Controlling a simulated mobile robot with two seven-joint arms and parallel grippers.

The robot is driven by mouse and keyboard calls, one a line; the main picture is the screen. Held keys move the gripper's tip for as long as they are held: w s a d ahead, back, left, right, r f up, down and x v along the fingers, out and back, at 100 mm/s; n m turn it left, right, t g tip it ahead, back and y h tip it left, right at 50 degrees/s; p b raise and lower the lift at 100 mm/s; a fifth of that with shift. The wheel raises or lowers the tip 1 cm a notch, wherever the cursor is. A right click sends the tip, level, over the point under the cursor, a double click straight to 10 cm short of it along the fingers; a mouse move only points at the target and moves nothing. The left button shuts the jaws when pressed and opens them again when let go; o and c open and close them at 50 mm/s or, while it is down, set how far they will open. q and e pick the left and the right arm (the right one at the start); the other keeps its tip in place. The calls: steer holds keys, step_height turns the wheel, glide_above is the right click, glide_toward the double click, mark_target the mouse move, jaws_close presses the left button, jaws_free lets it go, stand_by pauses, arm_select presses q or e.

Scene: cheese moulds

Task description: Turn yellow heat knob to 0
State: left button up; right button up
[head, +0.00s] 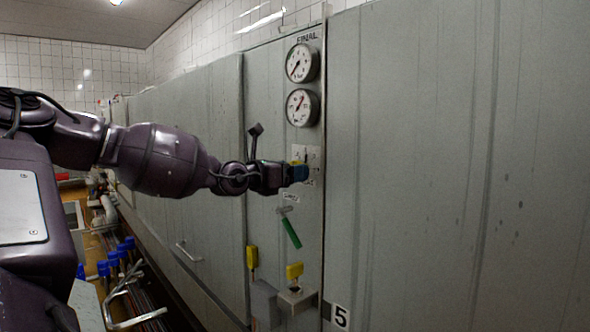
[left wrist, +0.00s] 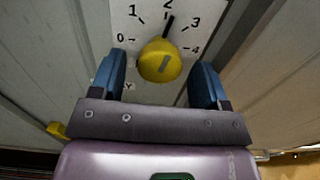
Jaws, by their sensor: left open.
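The yellow heat knob (left wrist: 160,62) sits on a pale dial plate (left wrist: 128,14) numbered 0 to 4 in the left wrist view. In the head view my left gripper (head: 298,172) is at the panel and hides most of the knob. My right gripper is not in view.
Two round gauges (head: 302,62) are above the dial. Grey cabinet doors (head: 440,150) flank the panel. Blue-handled pipework (head: 120,255) runs along the lower left.

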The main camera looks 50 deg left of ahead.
arm_select(q)
steer(key=shift+w, duration=0.85)
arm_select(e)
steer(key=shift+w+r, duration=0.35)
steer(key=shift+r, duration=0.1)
arm_select(q)
steer(key=shift+c, duration=0.5)
